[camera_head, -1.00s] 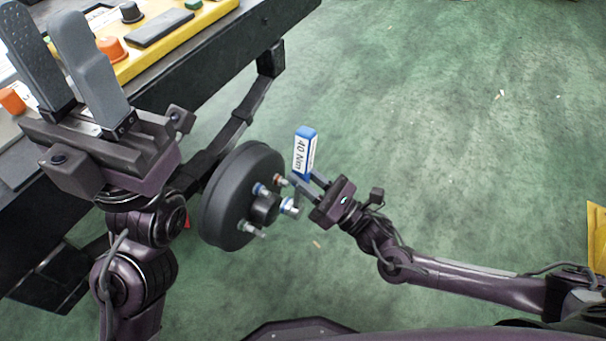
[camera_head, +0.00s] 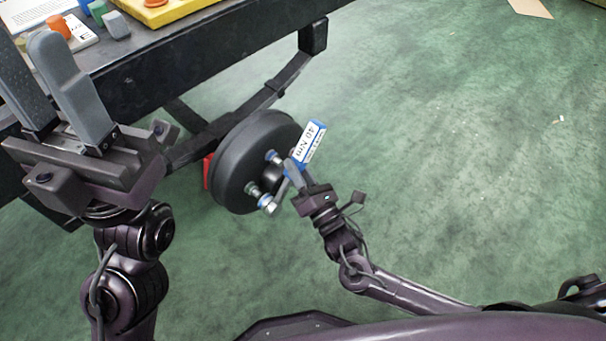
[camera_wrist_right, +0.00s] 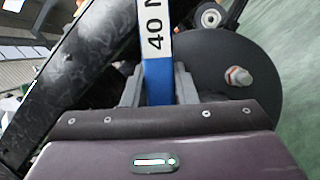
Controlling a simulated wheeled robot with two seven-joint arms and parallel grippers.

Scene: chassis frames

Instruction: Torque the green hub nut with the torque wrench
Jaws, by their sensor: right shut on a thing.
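My right gripper (camera_head: 298,180) is shut on the torque wrench (camera_head: 311,141), a blue and white bar marked 40 Nm, which also shows upright between the fingers in the right wrist view (camera_wrist_right: 156,35). The wrench's head end (camera_head: 268,204) is in front of the lower part of the dark round hub (camera_head: 240,160). A stud with a greenish ring (camera_head: 252,190) is just left of that end; I cannot tell whether they touch. A bluish nut (camera_head: 272,157) sits higher on the hub. My left gripper (camera_head: 24,48) is open and empty, fingers upright.
A dark bench (camera_head: 190,62) with a yellow tray (camera_head: 160,12) and small coloured blocks runs across the upper left. A dark frame bar (camera_head: 275,88) is behind the hub, and a red thing (camera_head: 208,172) is beside it.

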